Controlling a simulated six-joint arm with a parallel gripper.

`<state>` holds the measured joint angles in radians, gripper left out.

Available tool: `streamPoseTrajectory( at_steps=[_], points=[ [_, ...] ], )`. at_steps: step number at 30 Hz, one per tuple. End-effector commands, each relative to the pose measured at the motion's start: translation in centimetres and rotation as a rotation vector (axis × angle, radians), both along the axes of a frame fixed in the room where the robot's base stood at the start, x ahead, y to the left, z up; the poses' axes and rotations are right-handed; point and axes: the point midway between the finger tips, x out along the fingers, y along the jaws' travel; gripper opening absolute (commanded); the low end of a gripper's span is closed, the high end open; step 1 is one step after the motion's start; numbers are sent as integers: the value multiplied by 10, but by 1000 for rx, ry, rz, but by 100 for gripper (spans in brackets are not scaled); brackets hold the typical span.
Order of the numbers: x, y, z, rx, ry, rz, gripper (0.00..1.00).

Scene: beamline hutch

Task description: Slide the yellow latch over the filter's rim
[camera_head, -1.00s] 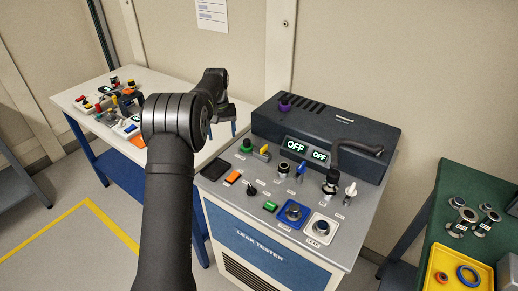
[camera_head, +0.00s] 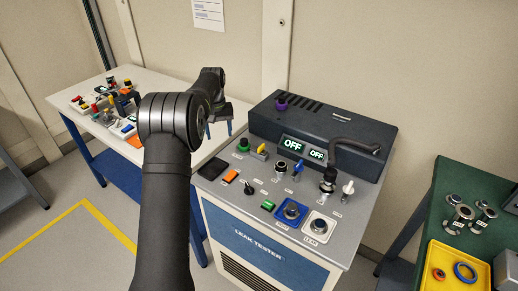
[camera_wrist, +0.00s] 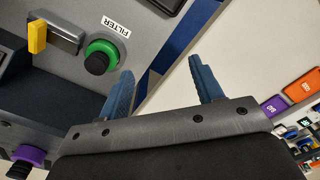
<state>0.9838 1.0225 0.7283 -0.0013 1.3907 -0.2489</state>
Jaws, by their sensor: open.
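The filter (camera_wrist: 97,57) is a black cap in a green ring, on the grey panel beside a "FILTER" label. It also shows at the panel's back left in the head view (camera_head: 243,145). The yellow latch (camera_wrist: 37,37) stands on a grey block to the filter's left in the wrist view, apart from the green ring. The latch shows right of the filter in the head view (camera_head: 261,149). My gripper (camera_wrist: 160,72) is open with nothing between its blue fingers. The left finger in the wrist view appears near the filter, without visible contact. My arm hides part of the gripper in the head view.
The dark tester housing (camera_head: 330,135) rises behind the panel. Several knobs and buttons stand on the panel, including a blue lever (camera_head: 297,167). A white table (camera_head: 95,133) with small parts is at the left. A yellow tray (camera_head: 433,285) sits on the green table at the right.

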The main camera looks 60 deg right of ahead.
Motion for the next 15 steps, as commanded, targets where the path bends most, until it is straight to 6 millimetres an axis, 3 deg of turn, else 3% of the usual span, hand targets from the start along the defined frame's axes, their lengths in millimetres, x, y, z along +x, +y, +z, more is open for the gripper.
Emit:
streamPoseTrajectory(
  at_steps=[1,4,8,15],
  points=[
    [-1,0,2,-4,-1,-7,49],
    [-10,-1,12,-26,-3,-55,32],
    [-36,-3,40,-97,-16,-208,32],
    [-101,6,99,-262,-82,-571,32]
  ],
)
